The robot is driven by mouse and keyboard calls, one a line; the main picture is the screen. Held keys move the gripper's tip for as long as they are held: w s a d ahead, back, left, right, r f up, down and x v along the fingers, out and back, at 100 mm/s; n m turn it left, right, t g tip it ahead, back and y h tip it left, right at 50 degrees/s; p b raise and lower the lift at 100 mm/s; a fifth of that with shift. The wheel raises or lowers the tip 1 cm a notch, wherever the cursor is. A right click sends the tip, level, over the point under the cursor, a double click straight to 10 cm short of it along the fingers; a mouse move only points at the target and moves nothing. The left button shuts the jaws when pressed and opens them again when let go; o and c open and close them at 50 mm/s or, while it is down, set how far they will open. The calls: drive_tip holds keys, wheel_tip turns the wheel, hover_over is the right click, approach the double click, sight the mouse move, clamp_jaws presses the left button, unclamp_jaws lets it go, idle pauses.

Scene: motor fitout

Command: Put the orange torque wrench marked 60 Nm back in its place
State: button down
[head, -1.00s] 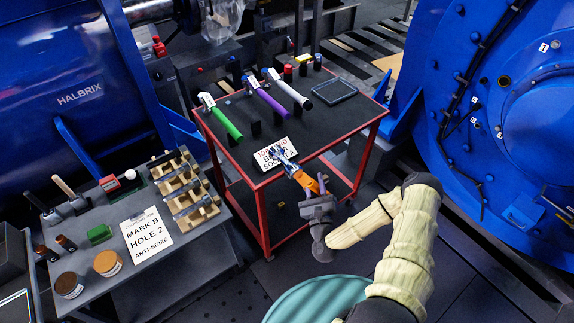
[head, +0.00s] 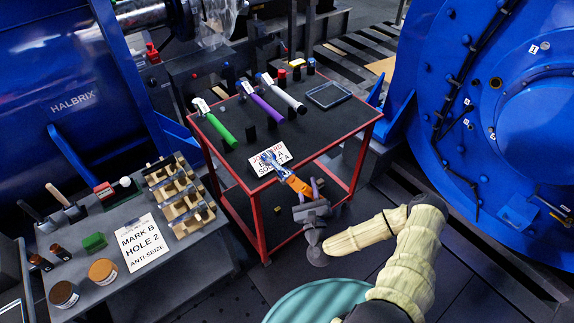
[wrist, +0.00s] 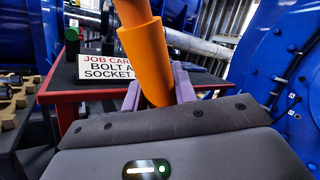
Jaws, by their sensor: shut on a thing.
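The orange torque wrench (head: 298,184) is in my gripper (head: 312,192), held at its orange handle. Its silver-and-blue head end points up and left, over the front edge of the red-framed cart near the job card. In the wrist view the orange handle (wrist: 148,60) stands tilted between the two purple fingers of my gripper (wrist: 158,92). The 60 Nm mark cannot be read.
The job card sign (head: 262,160) stands at the cart's front edge, close to the wrench. Small black upright holders (head: 250,134) and a shallow tray (head: 330,95) are on the cart. A grey bench (head: 180,252) stands left; a blue motor housing (head: 500,110) stands right.

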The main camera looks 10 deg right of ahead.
drive_tip(key=shift+d+r, duration=0.1)
drive_tip(key=shift+d, duration=0.3)
drive_tip(key=shift+s+a, duration=0.1)
drive_tip(key=shift+r+p, duration=0.55)
wheel_tip(320, 180, up, 16)
drive_tip(key=p, duration=1.6)
